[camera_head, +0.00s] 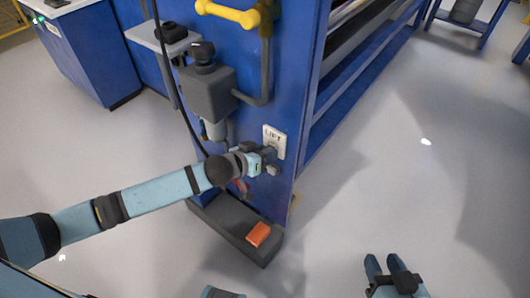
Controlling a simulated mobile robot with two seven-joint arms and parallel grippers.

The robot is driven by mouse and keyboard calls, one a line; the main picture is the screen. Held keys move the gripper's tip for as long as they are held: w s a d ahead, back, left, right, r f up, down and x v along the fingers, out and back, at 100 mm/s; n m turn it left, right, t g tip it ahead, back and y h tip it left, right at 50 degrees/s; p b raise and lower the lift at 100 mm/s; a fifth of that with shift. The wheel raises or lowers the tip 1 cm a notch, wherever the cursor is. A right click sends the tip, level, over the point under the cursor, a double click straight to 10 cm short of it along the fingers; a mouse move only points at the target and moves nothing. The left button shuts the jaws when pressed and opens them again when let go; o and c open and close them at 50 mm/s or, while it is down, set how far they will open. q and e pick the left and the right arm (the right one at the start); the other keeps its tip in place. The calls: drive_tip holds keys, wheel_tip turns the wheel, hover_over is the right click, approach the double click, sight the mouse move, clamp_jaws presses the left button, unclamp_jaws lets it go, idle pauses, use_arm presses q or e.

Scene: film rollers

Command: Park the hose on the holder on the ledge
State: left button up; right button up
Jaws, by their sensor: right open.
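A thin black hose (176,85) hangs down the blue machine's front, and its lower end passes out of sight behind my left arm. A grey ledge (150,37) juts from the machine at the upper left. A small black piece (171,32) on it looks like the holder, with nothing clearly seated in it. My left gripper (271,160) is at the machine's face, just below the white LIFT sign (274,141). Its fingers are small and partly hidden, so I cannot tell what is between them. My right gripper (385,264) is open and empty above the floor at the bottom right.
A grey box with a black knob (207,93) and a yellow handle (232,14) stick out from the machine. A dark base (225,222) with an orange block (258,234) stands below. A small red part (240,186) shows under my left wrist. Floor at right is clear.

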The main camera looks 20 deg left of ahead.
use_arm(q)
drive_tip(key=shift+s, duration=0.1)
drive_tip(key=shift+c, duration=0.3)
drive_tip(key=shift+s+a+p, duration=0.25)
drive_tip(key=shift+s+p, duration=0.1)
drive_tip(key=shift+s, duration=0.35)
drive_tip(key=shift+s+a+p, duration=0.3)
drive_tip(key=shift+s+p, duration=0.05)
drive_tip(key=shift+s, duration=0.3)
drive_tip(key=shift+s+a+p, duration=0.25)
drive_tip(key=shift+s+p, duration=0.1)
drive_tip(key=shift+s, duration=0.35)
drive_tip(key=shift+s+a, duration=0.1)
drive_tip(key=shift+s, duration=0.05)
drive_tip(key=shift+r, duration=0.1)
